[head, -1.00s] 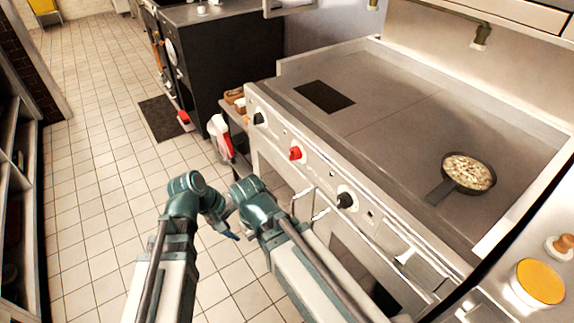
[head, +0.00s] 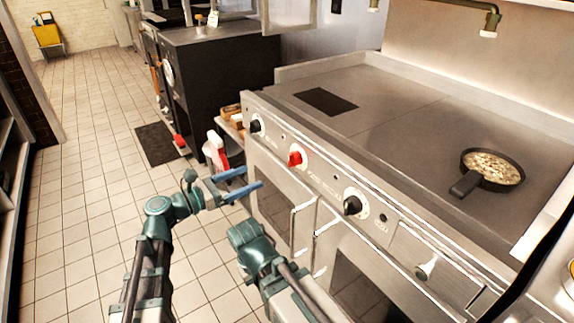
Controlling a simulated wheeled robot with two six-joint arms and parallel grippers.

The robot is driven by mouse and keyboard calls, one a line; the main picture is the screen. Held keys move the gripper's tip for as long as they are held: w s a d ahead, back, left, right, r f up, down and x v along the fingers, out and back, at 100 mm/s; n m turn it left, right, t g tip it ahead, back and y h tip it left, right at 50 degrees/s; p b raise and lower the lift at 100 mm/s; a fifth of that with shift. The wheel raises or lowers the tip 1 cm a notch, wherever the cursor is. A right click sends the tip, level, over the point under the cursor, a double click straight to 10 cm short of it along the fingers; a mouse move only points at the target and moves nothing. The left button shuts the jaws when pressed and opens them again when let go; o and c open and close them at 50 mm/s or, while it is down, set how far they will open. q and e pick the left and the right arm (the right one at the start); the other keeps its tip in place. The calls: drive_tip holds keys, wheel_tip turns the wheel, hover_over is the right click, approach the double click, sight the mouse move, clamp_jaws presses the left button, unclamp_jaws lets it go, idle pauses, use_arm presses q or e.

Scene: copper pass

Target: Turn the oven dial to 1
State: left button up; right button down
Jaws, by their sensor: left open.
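The oven's front panel (head: 330,184) carries a row of dials. A black dial (head: 256,126) is at the far left, a red dial (head: 295,158) is in the middle, and another black dial (head: 352,205) is to the right. The printed marks around them are too small to read. My left gripper (head: 246,184) is open and empty, its blue fingers pointing right, in front of the oven and below the red dial. It appears apart from the panel. My right arm comes in at the bottom middle; its gripper's fingers do not show.
A black pan (head: 490,171) with food stands on the flat cooktop (head: 400,110). A pale knob (head: 426,270) sits on the right of the front. A red and white bottle (head: 214,150) is left of the oven. The tiled floor (head: 90,210) is clear at the left.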

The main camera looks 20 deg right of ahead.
sight(289, 161)
use_arm(q)
drive_tip(key=x, duration=1.3)
drive_tip(key=shift+d, duration=0.3)
drive_tip(key=shift+c, duration=0.2)
clamp_jaws()
drive_tip(key=shift+m, duration=0.3)
drive_tip(key=m, duration=0.4)
drive_tip(key=shift+m, duration=2.5)
drive_tip(key=shift+f, duration=0.1)
